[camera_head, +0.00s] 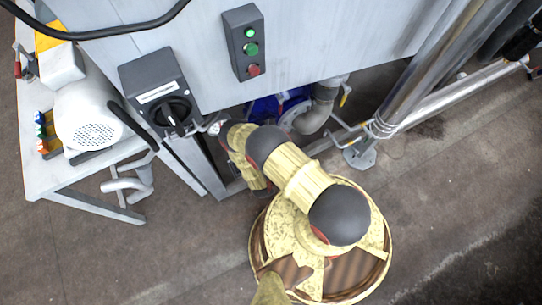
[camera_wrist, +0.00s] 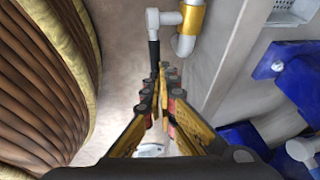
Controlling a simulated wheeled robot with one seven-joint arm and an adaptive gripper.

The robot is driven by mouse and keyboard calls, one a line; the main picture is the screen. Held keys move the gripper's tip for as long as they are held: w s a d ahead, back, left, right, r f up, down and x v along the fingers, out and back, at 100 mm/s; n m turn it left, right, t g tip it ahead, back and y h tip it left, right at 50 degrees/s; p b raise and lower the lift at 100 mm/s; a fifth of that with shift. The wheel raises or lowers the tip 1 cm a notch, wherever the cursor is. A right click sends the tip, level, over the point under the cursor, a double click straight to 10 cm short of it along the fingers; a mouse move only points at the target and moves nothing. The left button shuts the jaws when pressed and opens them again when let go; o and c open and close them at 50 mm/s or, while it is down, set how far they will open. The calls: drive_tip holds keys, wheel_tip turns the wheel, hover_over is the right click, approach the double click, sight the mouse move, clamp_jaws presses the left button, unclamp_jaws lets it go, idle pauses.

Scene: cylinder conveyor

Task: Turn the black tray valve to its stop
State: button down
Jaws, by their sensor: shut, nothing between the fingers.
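In the wrist view, a slim black lever (camera_wrist: 154,50) hangs from a pale pipe fitting (camera_wrist: 168,18) beside a yellow-banded elbow. It looks like the black tray valve, though I cannot confirm this. My gripper (camera_wrist: 163,70) is shut and empty, with its fingertips close to the lever's lower end. I cannot tell whether they touch it. In the head view, my arm hides most of the gripper, and I cannot make out the lever there.
A black switch box (camera_head: 158,85) with a rotary knob and a button box (camera_head: 245,45) are on the grey machine above my arm. Blue parts (camera_wrist: 230,137) lie to the gripper's right. A white table (camera_head: 80,165) stands left. Steel pipes (camera_head: 420,70) stand right. Lower-left floor is clear.

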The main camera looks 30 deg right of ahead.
drive_tip(key=shift+d+f+y+p, duration=0.25)
drive_tip(key=shift+d+y+p, duration=0.1)
drive_tip(key=shift+d+y, duration=0.2)
drive_tip(key=shift+d+f+y, duration=0.25)
drive_tip(key=shift+f+y, duration=0.25)
drive_tip(key=shift+y, duration=0.25)
drive_tip(key=shift+f, duration=0.3)
drive_tip(key=shift+d+f+b, duration=0.15)
drive_tip(key=shift+d+b, duration=0.05)
drive_tip(key=shift+b, duration=0.1)
